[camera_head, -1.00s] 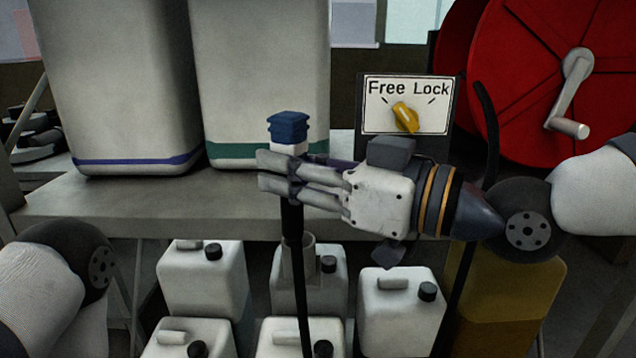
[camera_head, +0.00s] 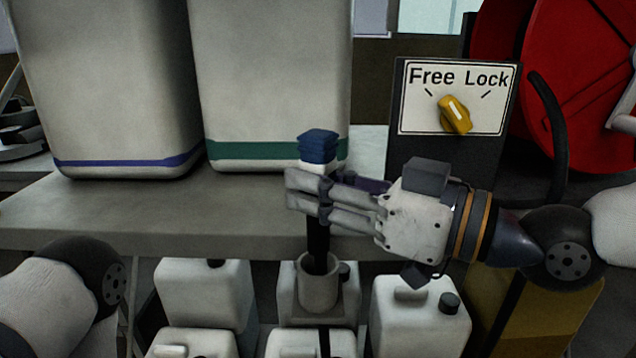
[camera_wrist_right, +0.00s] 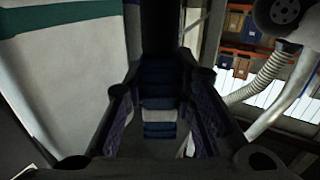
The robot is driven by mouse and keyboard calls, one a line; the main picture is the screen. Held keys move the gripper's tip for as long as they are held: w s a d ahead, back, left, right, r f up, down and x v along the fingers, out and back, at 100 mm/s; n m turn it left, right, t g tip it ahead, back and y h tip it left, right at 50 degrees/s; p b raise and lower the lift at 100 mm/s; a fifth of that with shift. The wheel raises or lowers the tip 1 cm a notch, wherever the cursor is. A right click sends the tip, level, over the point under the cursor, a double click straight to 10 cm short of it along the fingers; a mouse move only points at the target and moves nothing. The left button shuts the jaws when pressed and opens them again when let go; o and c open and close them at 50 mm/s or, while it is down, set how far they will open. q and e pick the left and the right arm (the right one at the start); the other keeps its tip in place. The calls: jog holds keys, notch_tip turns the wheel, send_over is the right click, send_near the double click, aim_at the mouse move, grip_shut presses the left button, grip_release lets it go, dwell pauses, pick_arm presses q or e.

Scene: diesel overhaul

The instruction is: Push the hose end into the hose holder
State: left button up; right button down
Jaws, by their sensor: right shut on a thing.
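My right gripper (camera_head: 312,195) is shut on the hose end, below its blue cap (camera_head: 318,146) and white band. The hose end is upright, and its blue and white bands also show between the fingers in the right wrist view (camera_wrist_right: 160,112). The black hose (camera_head: 318,243) hangs from the grip down to the grey, cup-shaped hose holder (camera_head: 318,287). It passes behind the holder's front rim, and black hose shows again below the holder. The gripper is above the holder, with a gap between. My left gripper is out of view; only part of my left arm shows.
Two large white containers (camera_head: 270,80) stand on the grey bench (camera_head: 150,215) behind the hose. Several white canisters (camera_head: 420,320) stand below around the holder. A Free/Lock sign with a yellow knob (camera_head: 455,114) and a red reel (camera_head: 560,90) are at the right.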

aim_at(328, 247)
jog(key=shift+w+a, duration=0.1)
jog(key=shift+w, duration=0.1)
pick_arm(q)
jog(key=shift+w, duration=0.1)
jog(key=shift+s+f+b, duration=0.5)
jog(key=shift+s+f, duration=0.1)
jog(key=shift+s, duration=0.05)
pick_arm(e)
jog(key=shift+f, duration=2.15)
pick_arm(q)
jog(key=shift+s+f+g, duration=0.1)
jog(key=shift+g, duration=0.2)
pick_arm(e)
jog(key=shift+f, duration=0.35)
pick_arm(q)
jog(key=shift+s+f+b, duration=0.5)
pick_arm(e)
jog(key=shift+f, duration=1.45)
jog(key=c, duration=1.3)
grip_release()
